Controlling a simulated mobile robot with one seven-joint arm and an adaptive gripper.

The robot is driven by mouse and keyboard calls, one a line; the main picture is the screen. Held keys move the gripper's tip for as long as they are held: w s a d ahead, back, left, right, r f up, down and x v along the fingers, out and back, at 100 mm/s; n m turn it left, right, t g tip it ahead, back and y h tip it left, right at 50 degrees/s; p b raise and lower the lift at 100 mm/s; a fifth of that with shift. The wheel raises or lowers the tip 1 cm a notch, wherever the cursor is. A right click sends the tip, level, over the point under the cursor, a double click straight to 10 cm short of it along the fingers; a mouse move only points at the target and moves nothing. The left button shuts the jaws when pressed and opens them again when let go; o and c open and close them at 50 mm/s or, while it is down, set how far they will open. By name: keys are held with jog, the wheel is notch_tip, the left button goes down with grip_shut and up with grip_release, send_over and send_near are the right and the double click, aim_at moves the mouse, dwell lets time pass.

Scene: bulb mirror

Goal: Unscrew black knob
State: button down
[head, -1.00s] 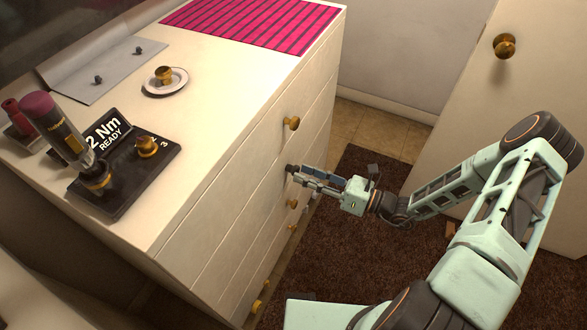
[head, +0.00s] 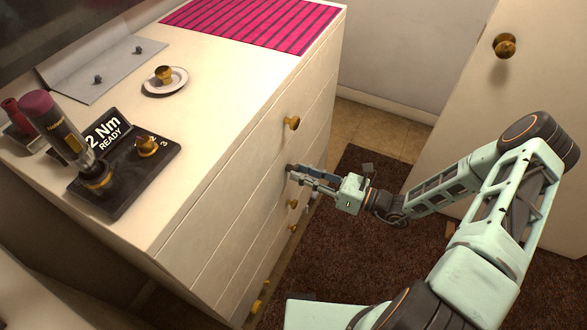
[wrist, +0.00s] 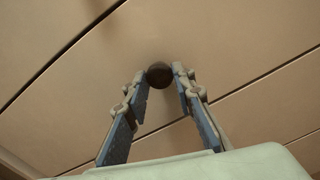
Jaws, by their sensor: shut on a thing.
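The black knob (wrist: 158,75) sits on a white drawer front and shows dark and round in the wrist view. In the head view only a small dark part of it (head: 289,168) shows at my fingertips. My gripper (head: 294,171) reaches it from the right, roughly square to the drawer front. In the wrist view my gripper (wrist: 160,78) has one finger on each side of the knob and is shut on it. The fingertips hide part of the knob's edges. Whether any thread shows behind it, I cannot tell.
The white dresser (head: 226,165) has brass knobs on other drawers, one (head: 291,122) above my gripper. On top are a black torque stand (head: 125,178), an upright driver (head: 62,128), a saucer (head: 180,89) with a brass knob, and a grey sheet (head: 118,72). A door (head: 470,120) stands right.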

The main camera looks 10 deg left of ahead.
jog(key=n, duration=0.4)
jog(key=shift+w, duration=0.1)
jog(key=shift+n+b, duration=0.5)
jog(key=shift+n, duration=2.1)
jog(key=shift+d, duration=0.1)
jog(key=n, duration=0.3)
jog(key=shift+b, duration=0.3)
jog(key=shift+n, duration=1)
